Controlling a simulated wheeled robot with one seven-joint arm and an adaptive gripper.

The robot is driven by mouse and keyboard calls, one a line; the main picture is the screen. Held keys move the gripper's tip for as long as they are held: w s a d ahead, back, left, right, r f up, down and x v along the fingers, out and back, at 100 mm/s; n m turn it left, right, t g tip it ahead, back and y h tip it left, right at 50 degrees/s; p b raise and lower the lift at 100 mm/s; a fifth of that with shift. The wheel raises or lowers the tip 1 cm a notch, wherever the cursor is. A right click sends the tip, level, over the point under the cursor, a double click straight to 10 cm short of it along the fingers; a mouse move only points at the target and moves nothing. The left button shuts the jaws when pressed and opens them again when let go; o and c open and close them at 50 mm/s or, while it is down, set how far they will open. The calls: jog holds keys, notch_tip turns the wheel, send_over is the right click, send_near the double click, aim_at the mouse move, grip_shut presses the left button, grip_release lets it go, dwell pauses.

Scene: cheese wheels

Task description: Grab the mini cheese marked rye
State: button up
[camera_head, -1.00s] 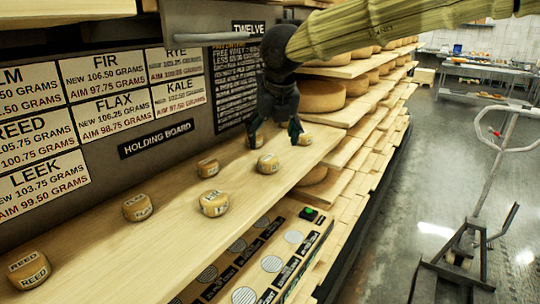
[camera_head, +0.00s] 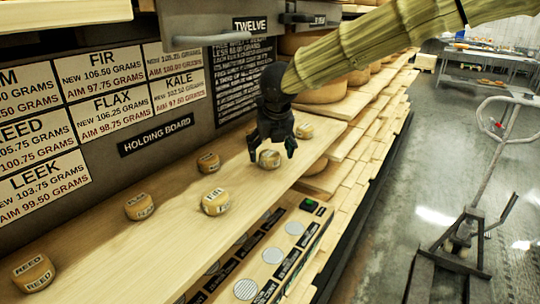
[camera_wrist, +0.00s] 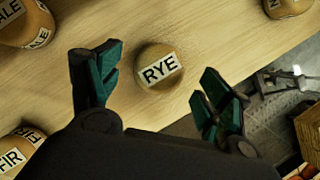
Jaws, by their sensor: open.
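The mini cheese marked RYE (camera_wrist: 158,68) sits on the wooden board, its label readable in the wrist view. In the head view the same small cheese (camera_head: 269,159) shows between the fingers of my gripper (camera_head: 271,155). My gripper is open, with one finger on each side of the cheese; in the wrist view the fingertips (camera_wrist: 160,88) stand apart from it, with gaps on both sides. Whether the fingertips are level with the cheese cannot be told.
On the holding board (camera_head: 115,236) are other mini cheeses: one marked FIR (camera_head: 216,202), one marked REED (camera_head: 33,272), and several more. A cheese marked KALE (camera_wrist: 26,22) is at the wrist view's upper left. The board's front edge runs close to the rye cheese.

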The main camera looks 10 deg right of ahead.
jog(key=shift+x, duration=1.05)
jog(key=shift+s+r, duration=0.1)
jog(key=c, duration=1.1)
jog(key=shift+c, duration=0.2)
jog(key=shift+r, duration=0.1)
